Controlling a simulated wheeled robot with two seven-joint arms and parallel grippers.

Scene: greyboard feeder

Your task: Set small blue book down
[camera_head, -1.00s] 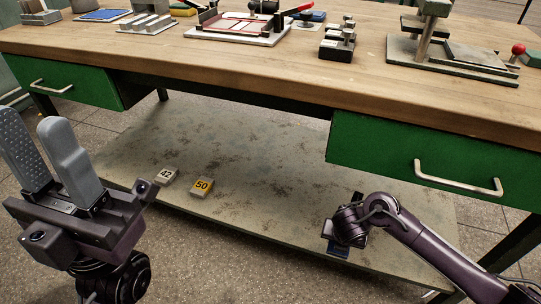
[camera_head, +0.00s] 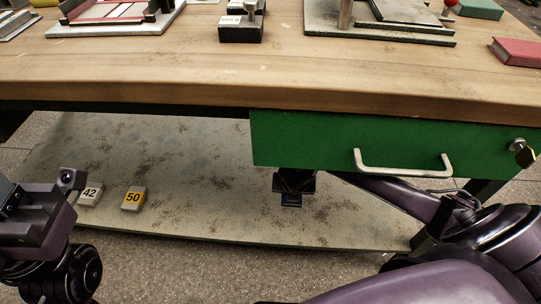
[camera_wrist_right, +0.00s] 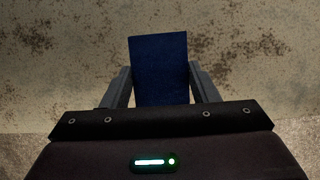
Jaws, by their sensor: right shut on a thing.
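The small blue book (camera_wrist_right: 159,68) stands out between the two fingers of my right gripper (camera_wrist_right: 161,84) in the right wrist view. The gripper is shut on it. In the head view, my right gripper (camera_head: 294,184) is under the green drawer, and only a small bit of the blue book (camera_head: 291,200) shows below it. Behind the book is the worn lower shelf (camera_head: 215,190); I cannot tell whether they touch. My left gripper (camera_head: 30,225) is at the left edge, its fingers mostly out of frame.
Two blocks, marked 42 (camera_head: 91,195) and 50 (camera_head: 134,199), sit on the shelf's left part. The green drawer (camera_head: 330,140) with a pale handle and padlock (camera_head: 523,152) hangs above my right arm. The shelf between block 50 and my right gripper is bare.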

